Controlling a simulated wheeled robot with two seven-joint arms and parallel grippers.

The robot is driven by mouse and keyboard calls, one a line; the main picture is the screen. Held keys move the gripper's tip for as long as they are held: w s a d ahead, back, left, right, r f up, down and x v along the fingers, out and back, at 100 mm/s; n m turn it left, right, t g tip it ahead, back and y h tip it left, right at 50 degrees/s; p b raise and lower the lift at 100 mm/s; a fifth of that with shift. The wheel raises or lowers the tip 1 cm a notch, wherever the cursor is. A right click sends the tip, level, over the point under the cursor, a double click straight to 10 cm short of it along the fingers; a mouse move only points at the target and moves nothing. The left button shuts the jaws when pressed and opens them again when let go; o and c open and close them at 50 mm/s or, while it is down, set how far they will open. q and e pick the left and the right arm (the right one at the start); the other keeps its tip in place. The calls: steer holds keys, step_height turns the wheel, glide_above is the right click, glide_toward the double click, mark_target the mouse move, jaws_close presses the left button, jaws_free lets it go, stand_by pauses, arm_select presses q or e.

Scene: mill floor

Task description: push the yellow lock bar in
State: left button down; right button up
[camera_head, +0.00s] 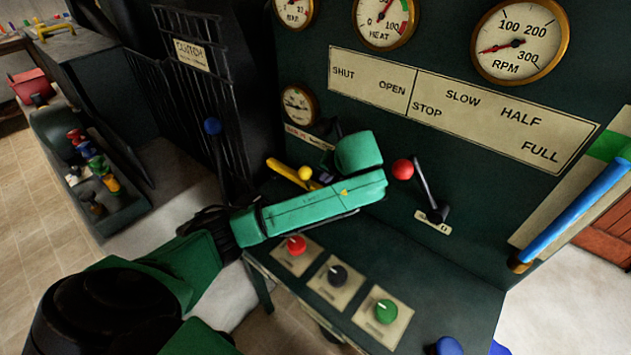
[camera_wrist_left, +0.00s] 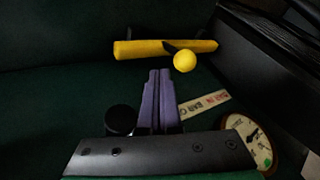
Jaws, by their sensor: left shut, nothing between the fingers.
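The yellow lock bar (camera_head: 284,170) lies at the dark green machine face in the head view, its right part behind my green left arm. In the left wrist view the yellow bar (camera_wrist_left: 140,49) runs across above the fingers, with a yellow ball (camera_wrist_left: 184,61) just below it. My left gripper (camera_wrist_left: 159,72) has its two purple fingers together, empty, pointing at the bar. A small gap shows between fingertips and bar; I cannot tell the depth. In the head view my forearm mostly hides these fingers. My right gripper is not in view.
A red-knobbed lever (camera_head: 403,169) stands just right of my left wrist. Red (camera_head: 296,245), black (camera_head: 338,275) and green (camera_head: 386,311) knobs sit on the ledge below. A blue bar handle (camera_head: 572,212) is at right.

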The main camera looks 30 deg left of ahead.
arm_select(q)
steer(key=p+x, duration=0.1)
steer(key=x, duration=0.9)
steer(key=shift+a, duration=0.15)
steer(key=shift+a+f, duration=0.1)
steer(key=shift+f, duration=0.1)
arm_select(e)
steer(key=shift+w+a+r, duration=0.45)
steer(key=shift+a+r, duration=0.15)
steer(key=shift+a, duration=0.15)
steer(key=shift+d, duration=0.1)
